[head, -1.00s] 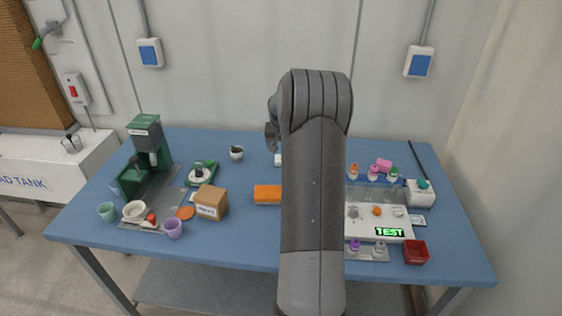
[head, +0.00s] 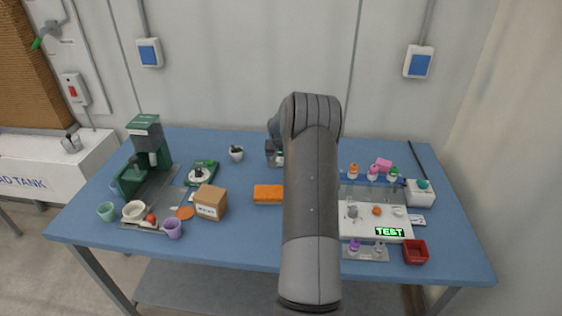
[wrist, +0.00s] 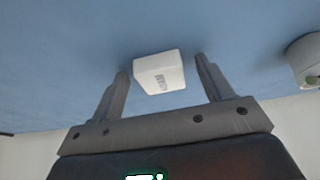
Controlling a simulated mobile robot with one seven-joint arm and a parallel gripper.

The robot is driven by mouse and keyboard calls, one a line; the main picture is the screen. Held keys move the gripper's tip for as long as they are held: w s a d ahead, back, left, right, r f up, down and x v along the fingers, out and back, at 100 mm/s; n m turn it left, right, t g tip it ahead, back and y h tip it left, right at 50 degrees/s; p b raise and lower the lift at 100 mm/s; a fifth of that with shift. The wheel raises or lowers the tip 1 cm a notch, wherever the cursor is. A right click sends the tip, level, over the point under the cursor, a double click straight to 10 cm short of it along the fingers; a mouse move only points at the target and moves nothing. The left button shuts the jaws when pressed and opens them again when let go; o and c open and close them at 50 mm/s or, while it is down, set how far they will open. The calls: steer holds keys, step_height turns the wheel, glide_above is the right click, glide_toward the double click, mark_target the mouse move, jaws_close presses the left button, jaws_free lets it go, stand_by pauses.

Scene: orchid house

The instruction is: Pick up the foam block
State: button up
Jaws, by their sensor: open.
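My gripper (wrist: 164,83) is open, with one finger on each side of the block's near part; I see gaps between fingers and block. In the head view my gripper (head: 274,152) is low over the back middle of the table, partly hidden by my arm. The white block (head: 280,159) shows only as a small pale patch there.
A small white pot (head: 236,154) stands close by, also at right in the wrist view (wrist: 306,58). An orange block (head: 268,194) and brown box (head: 210,203) lie nearer the front.

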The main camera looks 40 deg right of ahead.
steer(key=c, duration=1)
steer(key=shift+c, duration=0.4)
